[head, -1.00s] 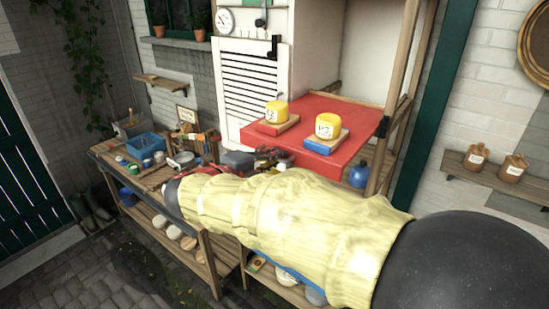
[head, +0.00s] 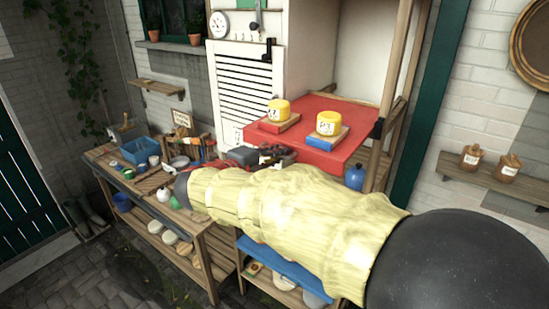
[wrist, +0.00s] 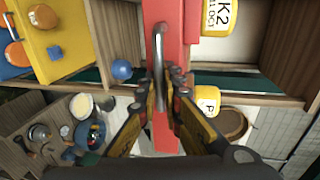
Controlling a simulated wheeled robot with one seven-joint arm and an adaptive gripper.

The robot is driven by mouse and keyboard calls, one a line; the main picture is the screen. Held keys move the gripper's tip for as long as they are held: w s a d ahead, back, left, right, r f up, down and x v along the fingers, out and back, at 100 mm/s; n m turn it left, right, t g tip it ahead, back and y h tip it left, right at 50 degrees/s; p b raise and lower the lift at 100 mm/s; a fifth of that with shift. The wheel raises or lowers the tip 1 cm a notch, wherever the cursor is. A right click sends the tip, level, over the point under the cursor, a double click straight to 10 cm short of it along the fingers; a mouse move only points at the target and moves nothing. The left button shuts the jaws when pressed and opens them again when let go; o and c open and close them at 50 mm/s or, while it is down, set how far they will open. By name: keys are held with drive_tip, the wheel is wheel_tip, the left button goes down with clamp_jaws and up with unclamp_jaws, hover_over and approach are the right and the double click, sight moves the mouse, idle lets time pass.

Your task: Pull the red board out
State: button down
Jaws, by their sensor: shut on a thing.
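The red board (head: 350,148) lies flat in the wooden shelf frame in the head view. My gripper (wrist: 164,85) is shut on the handle, one finger on each side. In the head view my gripper (head: 275,154) shows at the board's front edge, partly hidden by my yellow-sleeved arm.
A white slatted shutter (head: 240,90) stands left of the board. A wooden post (head: 400,60) rises at its right. The workbench (head: 105,155) at the left holds a blue bin (head: 140,150) and small pots.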

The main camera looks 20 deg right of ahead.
drive_tip(key=c, duration=2.3)
unclamp_jaws()
drive_tip(key=shift+a, duration=0.15)
drive_tip(key=v, duration=1.1)
drive_tip(key=shift+s+a, duration=0.3)
